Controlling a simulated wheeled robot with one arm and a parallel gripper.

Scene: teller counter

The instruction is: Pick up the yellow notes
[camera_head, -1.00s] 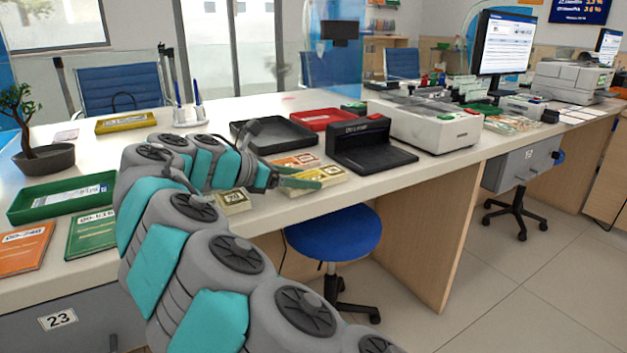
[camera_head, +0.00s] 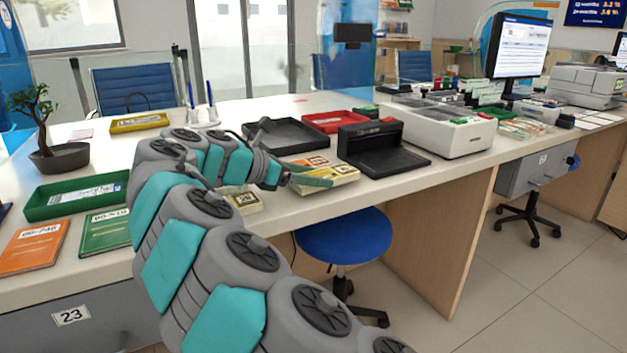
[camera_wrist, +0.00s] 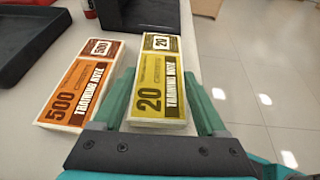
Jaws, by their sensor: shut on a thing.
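The yellow notes, a strapped bundle marked 20 (camera_wrist: 160,85), lie between the two green fingers of my gripper (camera_wrist: 160,78) in the wrist view. The fingers are shut on its long sides. In the head view the bundle (camera_head: 345,173) is at the counter's front edge, partly hidden by a finger of my gripper (camera_head: 322,176). I cannot tell whether it is clear of the counter. An orange bundle marked 500 (camera_wrist: 80,85) lies just left of it, apart from the fingers. It also shows in the head view (camera_head: 311,162).
Another pale yellow bundle (camera_head: 246,202) lies by my arm. A black device (camera_head: 385,160) stands close right of the notes. A black tray (camera_head: 287,133) and red tray (camera_head: 334,121) lie behind. A blue stool (camera_head: 345,238) stands below the counter's front edge.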

